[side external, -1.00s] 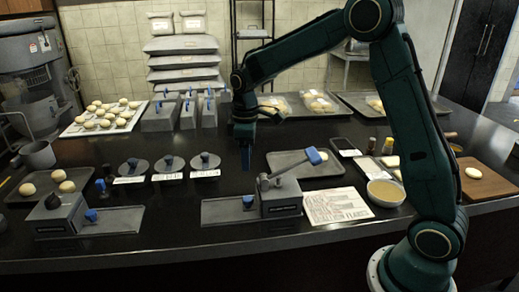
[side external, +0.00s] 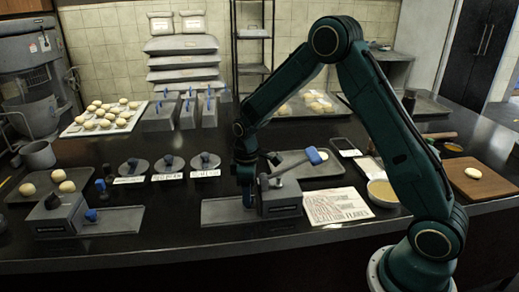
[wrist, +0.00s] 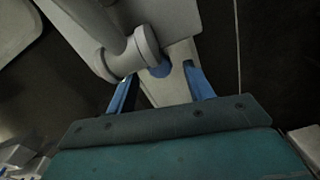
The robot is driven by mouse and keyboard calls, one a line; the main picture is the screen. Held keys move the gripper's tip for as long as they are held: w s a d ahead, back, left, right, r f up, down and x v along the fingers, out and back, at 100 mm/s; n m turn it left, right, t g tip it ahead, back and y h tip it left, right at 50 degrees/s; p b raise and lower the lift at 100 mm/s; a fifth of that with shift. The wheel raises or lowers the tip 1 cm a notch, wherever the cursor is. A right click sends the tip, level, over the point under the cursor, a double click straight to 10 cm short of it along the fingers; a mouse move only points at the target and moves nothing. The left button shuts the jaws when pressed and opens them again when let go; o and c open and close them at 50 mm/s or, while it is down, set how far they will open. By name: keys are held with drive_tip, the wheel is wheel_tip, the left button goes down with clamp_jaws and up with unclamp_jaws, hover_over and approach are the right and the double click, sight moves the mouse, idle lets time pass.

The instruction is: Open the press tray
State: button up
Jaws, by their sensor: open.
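The grey press (side external: 281,199) is a block with a raised lever ending in a blue grip (side external: 313,155). Its flat grey tray (side external: 222,211) extends to the left of the block. My gripper (side external: 247,200) is low over the tray, close to the left face of the block, pointing down. A grey cylindrical part (wrist: 132,52) lies close to the left finger. I cannot tell whether either finger touches the knob.
A similar grey device (side external: 62,216) with a blue knob stands at the left. Several round lidded pots (side external: 169,167) sit behind. A printed sheet (side external: 337,205) and a bowl (side external: 384,192) lie to the right. The dark counter left of the tray (side external: 170,215) is clear.

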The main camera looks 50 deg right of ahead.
drive_tip(key=shift+f, duration=0.85)
clamp_jaws()
drive_tip(key=w+a, duration=0.8)
drive_tip(key=shift+w+a, duration=0.1)
drive_tip(key=shift+w, duration=0.05)
unclamp_jaws()
drive_tip(key=shift+r, duration=0.1)
